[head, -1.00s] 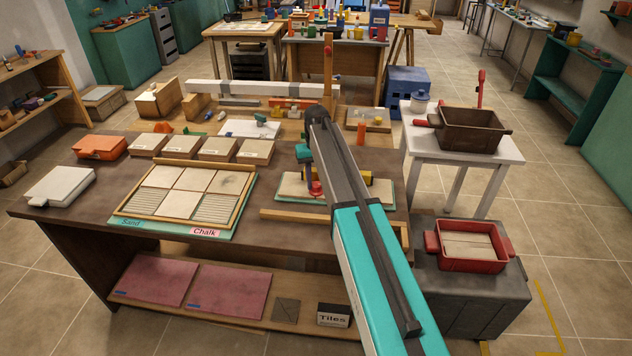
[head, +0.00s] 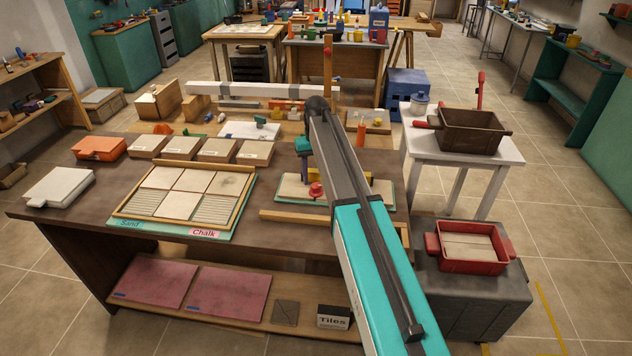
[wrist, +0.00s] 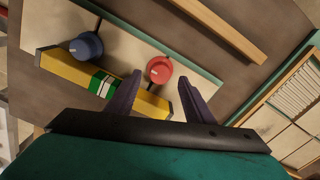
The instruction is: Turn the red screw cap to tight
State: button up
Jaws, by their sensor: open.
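The red screw cap (wrist: 159,70) is a round knob on a pale board (wrist: 203,85) with a green edge. It also shows in the head view (head: 316,190), just below my gripper. My gripper (wrist: 160,77) is open, its two dark purple fingers apart. In the wrist view the cap appears between and slightly beyond the fingertips, with a gap on both sides. In the head view the fingers (head: 309,172) are above the cap and partly hidden by my arm. The cap's thread is hidden, so I cannot tell how tight it is.
A blue knob (wrist: 86,46) stands on the same board, left of the red cap in the wrist view. A yellow bar (wrist: 70,70) with a green-and-white label lies close by. A wooden strip (head: 290,216) lies on the bench in front of the board.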

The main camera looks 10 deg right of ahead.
aim_at(316, 185)
notch_tip(316, 185, up, 11)
jog(key=b, duration=0.3)
dwell(0.4)
jog(key=shift+r, duration=0.1)
